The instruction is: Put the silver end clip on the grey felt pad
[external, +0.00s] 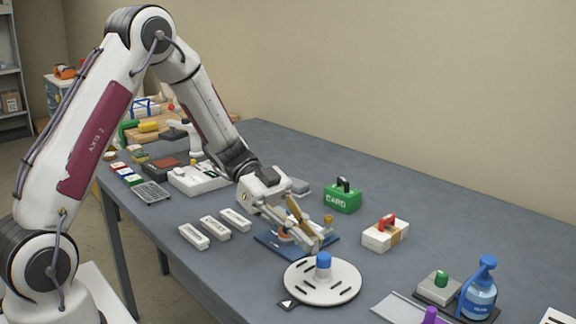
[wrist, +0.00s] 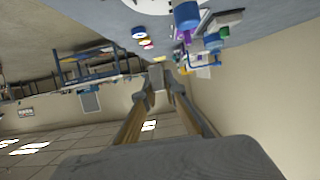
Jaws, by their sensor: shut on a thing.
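The clip is too small to make out clearly in the external view. A flat grey piece (external: 299,186) lies behind my gripper, partly hidden by it. I cannot tell whether this is the grey felt pad; no other pad shows clearly.
The white slotted disc (external: 322,283) with a blue knob stands at the front. The blue board (external: 272,240) lies under my wrist. Several white labelled blocks (external: 214,228) lie left, a green CARD box (external: 343,199) behind, and a blue bottle (external: 479,294) right. Table between disc and bottle is partly clear.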

